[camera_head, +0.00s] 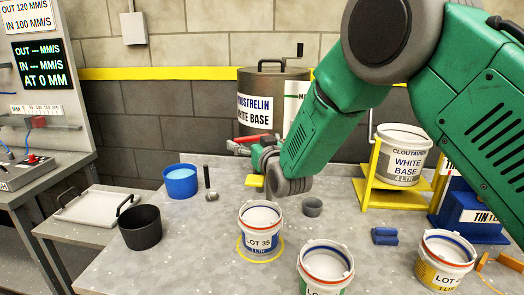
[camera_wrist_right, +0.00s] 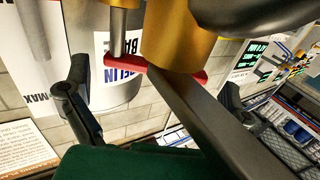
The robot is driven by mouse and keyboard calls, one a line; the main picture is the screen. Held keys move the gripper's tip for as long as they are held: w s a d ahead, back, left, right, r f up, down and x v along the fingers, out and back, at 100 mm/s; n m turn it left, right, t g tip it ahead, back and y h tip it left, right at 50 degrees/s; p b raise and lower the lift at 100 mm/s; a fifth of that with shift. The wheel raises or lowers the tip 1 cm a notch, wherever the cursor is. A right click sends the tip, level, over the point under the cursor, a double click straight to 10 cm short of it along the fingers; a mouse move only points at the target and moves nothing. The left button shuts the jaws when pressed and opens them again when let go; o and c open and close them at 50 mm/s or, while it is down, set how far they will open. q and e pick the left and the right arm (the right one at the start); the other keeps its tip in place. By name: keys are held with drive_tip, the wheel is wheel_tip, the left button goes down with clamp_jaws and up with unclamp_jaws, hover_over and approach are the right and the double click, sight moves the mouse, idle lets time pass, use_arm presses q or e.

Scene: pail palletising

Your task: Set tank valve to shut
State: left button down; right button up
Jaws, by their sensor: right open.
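The tank (camera_head: 272,92) is a grey-brown drum with a white label, standing at the back of the bench against the wall. Its valve has a red handle (camera_head: 250,139), low on the tank's front left. In the wrist view the red handle (camera_wrist_right: 195,77) lies crosswise by a brass-coloured valve part (camera_wrist_right: 178,38), with the tank (camera_wrist_right: 118,92) behind. My right gripper (camera_head: 262,163) is close to the valve, partly hidden by its own wrist. In the wrist view its dark fingers (camera_wrist_right: 155,98) are spread apart, nothing clamped between them. My left gripper is not in view.
A pail marked LOT 35 (camera_head: 262,228) stands in a yellow ring below my wrist. Other pails (camera_head: 326,268) stand at the front. A blue tub (camera_head: 180,182) and black pot (camera_head: 139,228) are at left. A yellow stand (camera_head: 385,203) holds a large pail at right.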

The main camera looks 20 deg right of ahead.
drive_tip(key=s, duration=0.8)
drive_tip(key=shift+s+d+f, duration=0.15)
drive_tip(key=shift+s+d, duration=0.25)
drive_tip(key=shift+d, duration=0.05)
